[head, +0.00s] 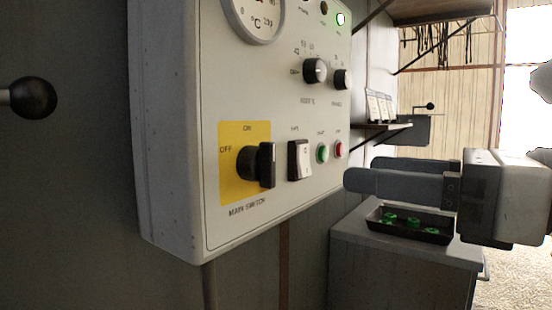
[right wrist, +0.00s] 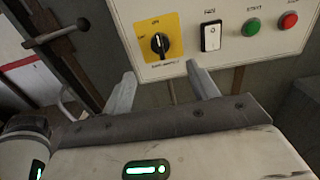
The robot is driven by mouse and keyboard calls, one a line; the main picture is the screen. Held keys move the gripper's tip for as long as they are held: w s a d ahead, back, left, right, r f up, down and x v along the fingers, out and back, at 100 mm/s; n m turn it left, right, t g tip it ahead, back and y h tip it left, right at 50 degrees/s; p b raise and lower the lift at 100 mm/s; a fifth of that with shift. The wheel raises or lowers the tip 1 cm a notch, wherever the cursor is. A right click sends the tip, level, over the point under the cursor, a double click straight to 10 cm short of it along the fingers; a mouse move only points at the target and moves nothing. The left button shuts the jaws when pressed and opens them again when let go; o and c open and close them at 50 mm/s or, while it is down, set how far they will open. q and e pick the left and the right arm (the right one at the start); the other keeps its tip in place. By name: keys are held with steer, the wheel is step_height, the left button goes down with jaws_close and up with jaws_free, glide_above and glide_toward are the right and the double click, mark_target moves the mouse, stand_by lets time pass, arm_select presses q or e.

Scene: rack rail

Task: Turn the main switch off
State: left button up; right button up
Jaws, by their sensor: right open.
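The main switch (head: 258,165) is a black rotary knob on a yellow plate (head: 230,182) marked ON at the top and OFF at the left. Its handle stands upright, in line with the ON mark. The switch also shows in the right wrist view (right wrist: 160,43), beyond the fingers. My right gripper (head: 348,182) is open and empty, to the right of the switch and apart from it. In the right wrist view its two fingers (right wrist: 158,80) point toward the panel below the switch. My left gripper is not in view.
The control panel (head: 170,130) also bears a white rocker switch (head: 300,160), a green button (head: 322,153), a red button (head: 339,149) and two small knobs. A cabinet (head: 350,275) with a dark tray (head: 376,222) of green parts stands below right. A ball-ended lever (head: 32,98) is at left.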

mark_target(274, 162)
steer(key=p+x, duration=0.2)
steer(key=x, duration=1)
steer(key=shift+w+a, duration=0.15)
steer(key=shift+a, duration=0.15)
steer(key=c, duration=1)
